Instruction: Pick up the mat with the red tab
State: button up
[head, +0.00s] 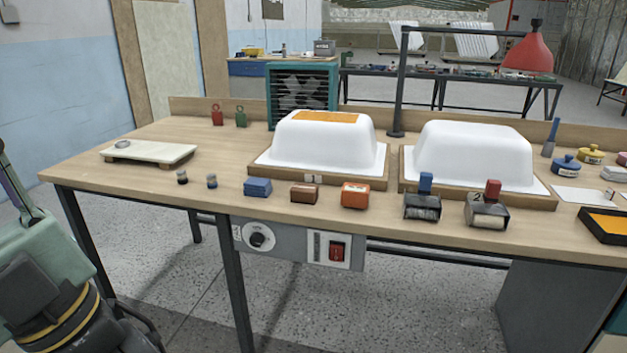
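I cannot clearly make out a mat with a red tab. A flat orange sheet (327,117) lies on top of the left white upturned tub shell (312,145). A white flat sheet (580,195) lies at the right of the bench, and I cannot tell whether it is a mat. A dark tray (600,238) with an orange inside is at the right edge, partly cut off. A dark holder with a red upright part (492,190) stands at the front right. Parts of my arm show at the lower left, but my gripper's fingers are not visible.
The wooden bench (110,190) also carries a right white tub shell (470,153), a dark holder with a blue upright part (425,184), several small blocks along the front, and a pale board (148,153). The bench's left part is mostly clear.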

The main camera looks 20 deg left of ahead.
aim_at(590, 197)
jog(key=l+u, duration=0.15)
jog(key=l, duration=1.4)
jog(key=l+u, duration=0.2)
jog(key=l, duration=0.6)
jog(key=l+u, duration=0.25)
jog(key=l, duration=0.6)
jog(key=k+l+u, duration=0.2)
jog(key=l, duration=0.6)
jog(key=l+u, duration=0.1)
jog(key=l, duration=0.4)
jog(key=l+u, duration=0.15)
jog(key=l, duration=0.35)
jog(key=k+l+u, duration=0.1)
jog(key=l, duration=0.4)
jog(key=k+l+u, duration=0.15)
jog(key=l, duration=0.3)
jog(key=l+u, duration=0.1)
jog(key=l, duration=0.75)
jog(key=k+l, duration=0.15)
jog(key=l, duration=0.15)
jog(key=l+u, duration=0.1)
jog(key=l, duration=0.25)
jog(key=k, duration=0.05)
